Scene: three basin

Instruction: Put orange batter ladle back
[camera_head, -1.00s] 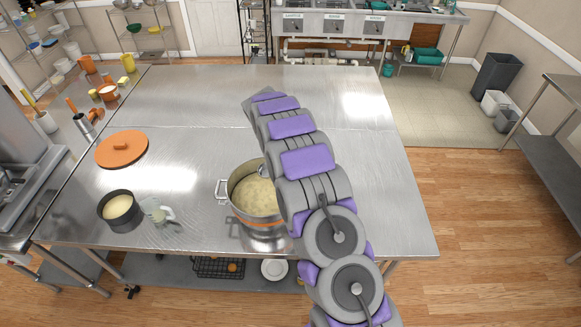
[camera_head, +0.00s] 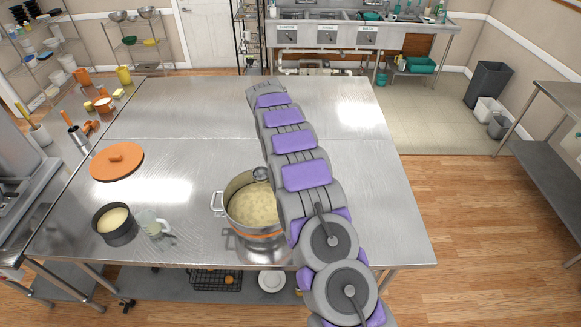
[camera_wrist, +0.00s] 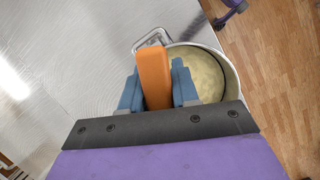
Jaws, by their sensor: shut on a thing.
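In the wrist view my gripper (camera_wrist: 157,84) has its blue fingers shut on the flat orange handle of the ladle (camera_wrist: 154,66). The ladle's lower part is hidden behind the handle. A metal pot of pale batter (camera_wrist: 228,70) lies beyond and below, to the right of the handle. In the head view the pot (camera_head: 235,232) stands near the table's front edge. A small shiny round metal piece (camera_head: 261,174) shows at the pot's far rim; I cannot tell if it is the ladle's bowl. My gripper is hidden behind my arm there.
An orange lid (camera_head: 117,162) lies on the steel table (camera_head: 190,110) at left. A dark round pan (camera_head: 114,226) and a clear jug (camera_head: 151,224) stand left of the pot. Containers and utensils line the left counter. The table's far half is clear.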

